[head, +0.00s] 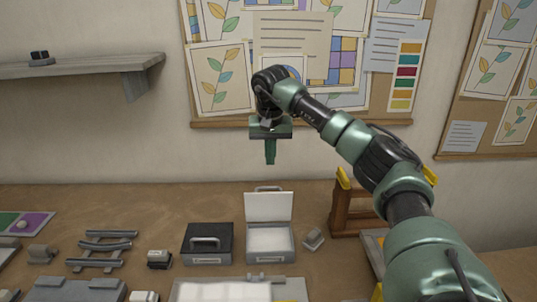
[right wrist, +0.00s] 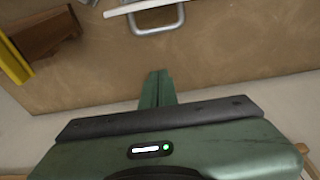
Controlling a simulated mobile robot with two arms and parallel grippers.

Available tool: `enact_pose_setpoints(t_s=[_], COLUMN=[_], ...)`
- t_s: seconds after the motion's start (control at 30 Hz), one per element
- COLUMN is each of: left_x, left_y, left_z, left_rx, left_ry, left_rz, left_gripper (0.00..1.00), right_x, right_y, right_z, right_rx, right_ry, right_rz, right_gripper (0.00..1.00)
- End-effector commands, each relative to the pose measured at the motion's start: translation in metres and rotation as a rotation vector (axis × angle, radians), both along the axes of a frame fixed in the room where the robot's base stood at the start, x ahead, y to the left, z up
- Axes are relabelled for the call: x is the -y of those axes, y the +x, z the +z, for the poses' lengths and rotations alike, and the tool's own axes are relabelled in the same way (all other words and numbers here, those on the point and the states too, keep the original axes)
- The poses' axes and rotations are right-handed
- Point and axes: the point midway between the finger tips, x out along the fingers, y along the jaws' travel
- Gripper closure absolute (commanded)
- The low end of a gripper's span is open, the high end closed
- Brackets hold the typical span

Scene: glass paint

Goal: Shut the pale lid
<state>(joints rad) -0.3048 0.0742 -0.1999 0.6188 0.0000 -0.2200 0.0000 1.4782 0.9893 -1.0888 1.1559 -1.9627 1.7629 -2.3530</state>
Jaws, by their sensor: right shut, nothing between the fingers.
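The pale lid (head: 268,207) stands open, raised upright at the back of a small grey case (head: 270,243) with a pale inside. The lid has a handle (head: 268,189) at its top edge; this handle also shows in the right wrist view (right wrist: 156,20), with a thin strip of the lid's edge. My right gripper (head: 270,162) is shut and empty, pointing down, above and behind the lid and apart from it. Its closed fingers (right wrist: 157,85) show over bare table in the right wrist view. My left gripper is not in view.
A black case (head: 207,243) with a shut lid stands just left of the pale one. A small grey block (head: 313,239) and a wooden frame (head: 352,212) stand to its right. A light panel (head: 222,291) lies in front. The table behind the lid is clear up to the wall.

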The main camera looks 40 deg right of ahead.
Motion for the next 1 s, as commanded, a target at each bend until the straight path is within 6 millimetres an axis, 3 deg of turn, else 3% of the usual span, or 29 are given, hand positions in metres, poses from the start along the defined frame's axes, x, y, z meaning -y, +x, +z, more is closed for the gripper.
enact_pose_setpoints(t_s=[0.3, 0.6, 1.0], left_x=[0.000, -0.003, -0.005], left_y=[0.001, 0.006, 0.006], left_z=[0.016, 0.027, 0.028], left_rx=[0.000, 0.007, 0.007], left_ry=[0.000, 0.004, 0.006], left_rz=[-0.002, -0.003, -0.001], left_gripper=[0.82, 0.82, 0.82], right_x=[0.009, -0.012, -0.017], right_y=[0.009, -0.015, -0.020], right_z=[-0.064, -0.058, -0.058], right_rx=[-0.003, 0.000, 0.000], right_ry=[0.000, -0.001, 0.000], right_rz=[0.000, 0.000, -0.002], right_gripper=[1.00, 1.00, 1.00])
